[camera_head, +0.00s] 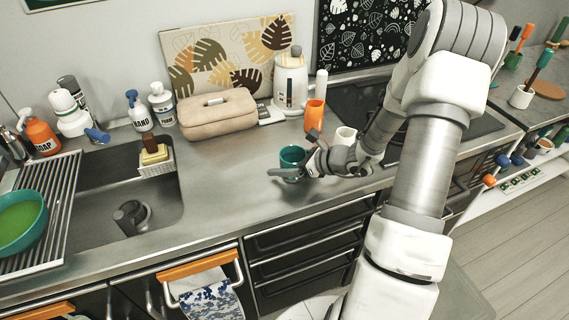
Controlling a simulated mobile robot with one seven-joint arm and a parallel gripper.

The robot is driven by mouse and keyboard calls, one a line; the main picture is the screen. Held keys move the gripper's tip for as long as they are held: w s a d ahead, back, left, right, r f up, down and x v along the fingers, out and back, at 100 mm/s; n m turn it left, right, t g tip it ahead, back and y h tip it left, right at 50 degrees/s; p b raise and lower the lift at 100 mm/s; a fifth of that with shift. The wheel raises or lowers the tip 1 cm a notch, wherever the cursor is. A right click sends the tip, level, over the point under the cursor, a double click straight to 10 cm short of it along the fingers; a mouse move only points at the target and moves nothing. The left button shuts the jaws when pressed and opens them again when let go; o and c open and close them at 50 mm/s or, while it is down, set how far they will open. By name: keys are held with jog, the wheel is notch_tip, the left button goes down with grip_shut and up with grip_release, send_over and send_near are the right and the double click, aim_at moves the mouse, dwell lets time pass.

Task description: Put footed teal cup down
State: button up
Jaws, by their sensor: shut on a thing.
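The footed teal cup (292,157) is upright at the counter's front part, right of the sink. My gripper (293,172) reaches it from the right and is shut on it, with a grey finger across its near side. The cup's foot is hidden behind the finger, so I cannot tell whether it touches the steel counter (230,178).
An orange cup (314,116) and a white cup (345,136) stand close behind and right of my gripper. The sink (130,195) lies left. Bare counter lies between sink and teal cup.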

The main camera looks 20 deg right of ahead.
jog(key=shift+r, duration=0.1)
jog(key=o, duration=1.3)
jog(key=shift+r, duration=0.1)
jog(key=p+v, duration=0.1)
jog(key=v, duration=1.1)
jog(key=shift+s+p, duration=0.1)
jog(key=shift+p, duration=0.2)
